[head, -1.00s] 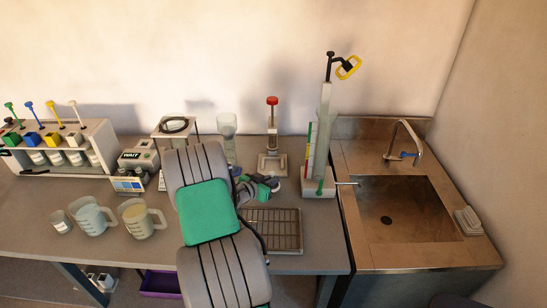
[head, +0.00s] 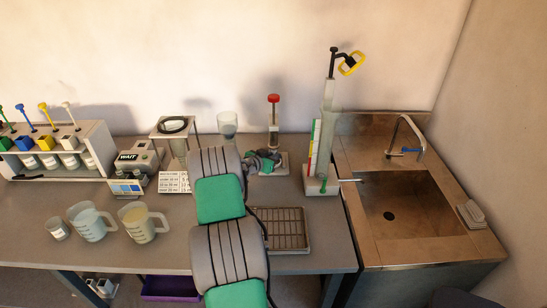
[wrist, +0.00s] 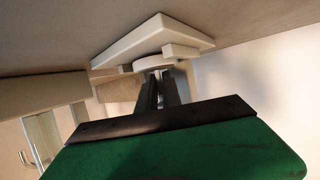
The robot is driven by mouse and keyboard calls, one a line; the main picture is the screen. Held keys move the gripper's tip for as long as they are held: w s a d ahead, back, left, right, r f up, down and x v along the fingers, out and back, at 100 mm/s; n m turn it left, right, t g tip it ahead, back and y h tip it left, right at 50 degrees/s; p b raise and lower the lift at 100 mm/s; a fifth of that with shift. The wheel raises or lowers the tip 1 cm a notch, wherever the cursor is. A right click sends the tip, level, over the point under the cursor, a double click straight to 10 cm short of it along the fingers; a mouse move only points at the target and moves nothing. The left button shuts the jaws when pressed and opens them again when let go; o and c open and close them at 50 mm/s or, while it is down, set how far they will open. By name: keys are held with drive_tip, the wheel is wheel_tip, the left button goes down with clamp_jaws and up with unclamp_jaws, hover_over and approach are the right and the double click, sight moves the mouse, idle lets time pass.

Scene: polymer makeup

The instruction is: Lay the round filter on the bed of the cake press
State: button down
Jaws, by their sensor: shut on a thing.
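The stand with a red knob (head: 273,98), which looks like the cake press, is at the back of the bench. My gripper (head: 268,160) is in front of its base, partly hidden by my arm in the head view. In the wrist view, the dark fingers (wrist: 160,88) are close together at a pale round piece (wrist: 155,63), in front of a pale plate (wrist: 160,38) with raised blocks. I take the round piece to be the round filter held in the fingers; whether it touches the plate I cannot tell.
A tall column with a yellow handle (head: 351,64) stands to the right, before the sink (head: 405,205). A clear cup (head: 227,124) stands to the left. A wire rack tray (head: 280,229) lies in front. Two jugs (head: 90,222) (head: 142,223) stand at the front left.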

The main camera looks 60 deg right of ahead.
drive_tip(key=shift+f, duration=0.3)
drive_tip(key=c, duration=1.5)
unclamp_jaws()
drive_tip(key=shift+r, duration=0.15)
